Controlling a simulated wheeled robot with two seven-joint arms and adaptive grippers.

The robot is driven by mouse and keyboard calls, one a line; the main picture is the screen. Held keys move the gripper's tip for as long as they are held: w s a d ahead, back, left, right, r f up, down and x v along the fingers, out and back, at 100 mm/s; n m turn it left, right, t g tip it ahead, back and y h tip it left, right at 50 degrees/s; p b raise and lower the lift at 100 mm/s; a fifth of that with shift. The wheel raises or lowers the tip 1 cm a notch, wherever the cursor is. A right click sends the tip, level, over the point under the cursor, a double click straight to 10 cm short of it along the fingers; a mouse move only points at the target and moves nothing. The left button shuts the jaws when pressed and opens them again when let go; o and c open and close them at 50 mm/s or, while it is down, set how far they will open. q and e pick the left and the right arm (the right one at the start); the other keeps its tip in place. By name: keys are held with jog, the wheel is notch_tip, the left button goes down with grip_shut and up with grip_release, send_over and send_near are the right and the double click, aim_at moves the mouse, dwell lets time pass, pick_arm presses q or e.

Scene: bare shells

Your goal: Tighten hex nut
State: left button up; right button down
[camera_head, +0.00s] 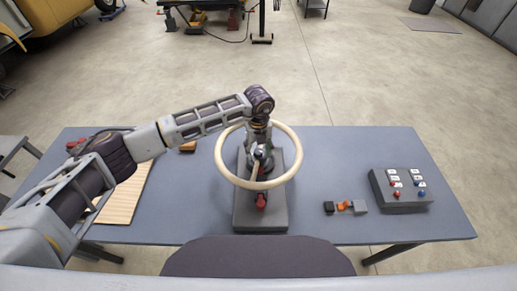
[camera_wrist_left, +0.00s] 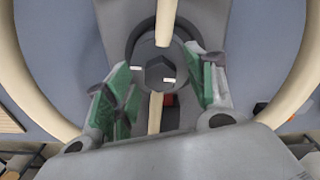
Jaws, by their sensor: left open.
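A cream wheel (camera_head: 224,172) stands on a dark grey base (camera_head: 278,213) in the middle of the table. Its rim and spokes also show in the left wrist view (camera_wrist_left: 295,85). A dark hex nut (camera_wrist_left: 160,74) sits at the wheel's hub in the left wrist view; in the head view my gripper largely hides it. My left gripper (camera_head: 259,150) is over the hub, pointing down at it. In the left wrist view its green-padded fingers (camera_wrist_left: 165,80) are open, one on each side of the nut. I cannot tell whether they touch it. My right gripper is not in view.
A grey control box (camera_head: 401,190) with red and blue buttons stands at the table's right. A small black, orange and grey part (camera_head: 345,208) lies left of it. A slatted wooden board (camera_head: 122,203) lies at the left, partly behind my arm. A dark chair (camera_head: 258,258) is at the front edge.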

pick_arm(q)
jog(key=shift+c, duration=0.2)
jog(key=c, duration=1)
